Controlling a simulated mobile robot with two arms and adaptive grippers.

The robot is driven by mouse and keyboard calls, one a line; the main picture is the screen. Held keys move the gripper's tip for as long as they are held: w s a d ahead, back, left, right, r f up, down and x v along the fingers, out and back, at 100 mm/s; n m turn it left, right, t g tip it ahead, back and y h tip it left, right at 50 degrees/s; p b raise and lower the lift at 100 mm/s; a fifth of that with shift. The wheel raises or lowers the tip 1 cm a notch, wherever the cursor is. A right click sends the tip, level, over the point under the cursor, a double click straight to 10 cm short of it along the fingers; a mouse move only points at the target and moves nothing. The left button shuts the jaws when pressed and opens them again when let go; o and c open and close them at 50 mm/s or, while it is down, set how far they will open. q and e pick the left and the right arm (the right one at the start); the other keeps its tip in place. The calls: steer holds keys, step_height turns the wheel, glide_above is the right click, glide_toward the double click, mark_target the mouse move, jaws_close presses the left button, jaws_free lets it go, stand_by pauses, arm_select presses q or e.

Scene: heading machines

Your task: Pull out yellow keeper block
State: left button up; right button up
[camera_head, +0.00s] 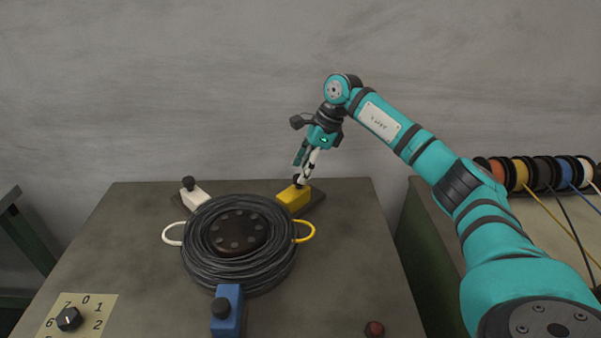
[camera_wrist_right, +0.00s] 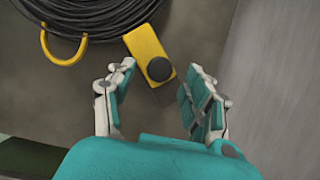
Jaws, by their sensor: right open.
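The yellow keeper block (camera_head: 292,198) stands at the back of the table, right of the black cable coil (camera_head: 200,262), with a dark round knob on top. In the right wrist view the yellow block (camera_wrist_right: 143,45) lies beyond my fingertips, and its black knob (camera_wrist_right: 159,69) is the part nearest them. My right gripper (camera_head: 305,170) is above the knob in the head view. It is open, and the wrist view shows its fingers (camera_wrist_right: 157,85) spread with the knob between and a little beyond the tips. Contact cannot be told. My left gripper is not in view.
A white block (camera_head: 196,200) and a blue block (camera_head: 228,312) with knobs stand around the coil. A yellow loop (camera_head: 313,232) and a white loop (camera_head: 165,237) stick out of it. A number dial (camera_head: 69,319) and a red button (camera_head: 374,329) are at the front. Spools stand right.

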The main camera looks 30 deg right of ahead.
mark_target(294, 193)
steer(key=shift+x, duration=1.15)
jaws_close()
